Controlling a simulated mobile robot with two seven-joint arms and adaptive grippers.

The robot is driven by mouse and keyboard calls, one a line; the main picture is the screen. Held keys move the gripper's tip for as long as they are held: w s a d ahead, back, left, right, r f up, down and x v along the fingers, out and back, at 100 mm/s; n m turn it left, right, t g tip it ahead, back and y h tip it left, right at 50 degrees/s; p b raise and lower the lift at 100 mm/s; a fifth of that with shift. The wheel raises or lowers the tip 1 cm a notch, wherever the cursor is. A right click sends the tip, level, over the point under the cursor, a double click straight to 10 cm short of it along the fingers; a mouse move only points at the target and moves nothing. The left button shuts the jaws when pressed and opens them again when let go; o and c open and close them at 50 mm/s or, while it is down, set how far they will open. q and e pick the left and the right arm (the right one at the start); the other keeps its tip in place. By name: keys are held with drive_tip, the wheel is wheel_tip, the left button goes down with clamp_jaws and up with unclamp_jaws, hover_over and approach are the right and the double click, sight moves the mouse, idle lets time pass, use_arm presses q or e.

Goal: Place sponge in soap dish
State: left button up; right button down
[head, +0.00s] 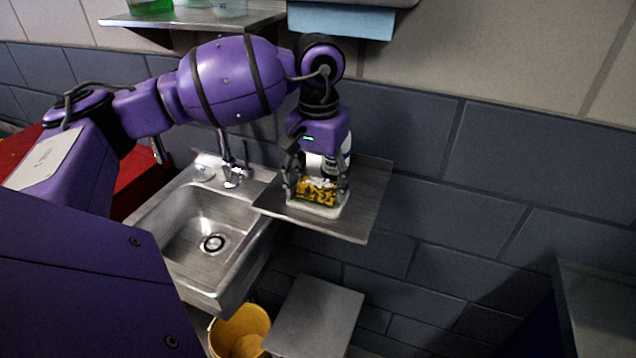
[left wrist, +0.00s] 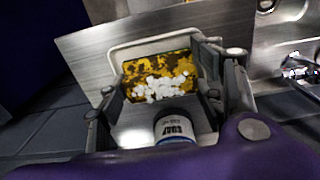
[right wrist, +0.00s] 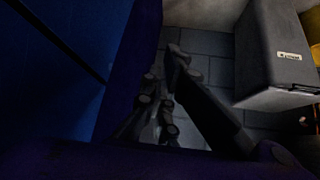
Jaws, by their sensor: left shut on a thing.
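My left gripper (head: 316,186) is shut on the yellow sponge (head: 318,189), which has dark patches and white foam-like spots. In the left wrist view the sponge (left wrist: 158,78) lies between the fingers of the left gripper (left wrist: 165,85). The white soap dish (head: 318,209) stands on the metal shelf beside the sink, and the sponge is over it, within its rim as seen from above. I cannot tell whether the sponge rests on the dish floor. My right gripper (right wrist: 158,110) shows dark and blurred in the right wrist view, away from the dish.
A white bottle (head: 340,157) with a dark label stands behind the gripper on the metal shelf (head: 368,190). The steel sink (head: 200,225) with its faucet is to the left. A yellow bucket (head: 240,330) and a grey box (head: 315,315) are below.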

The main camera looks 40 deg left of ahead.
use_arm(q)
drive_tip(key=shift+f, duration=0.35)
drive_tip(key=o, duration=1.1)
drive_tip(key=shift+r, duration=0.1)
drive_tip(key=shift+o, duration=0.2)
use_arm(e)
drive_tip(key=shift+w+f, duration=0.1)
drive_tip(key=shift+w, duration=0.2)
drive_tip(key=shift+s, duration=0.1)
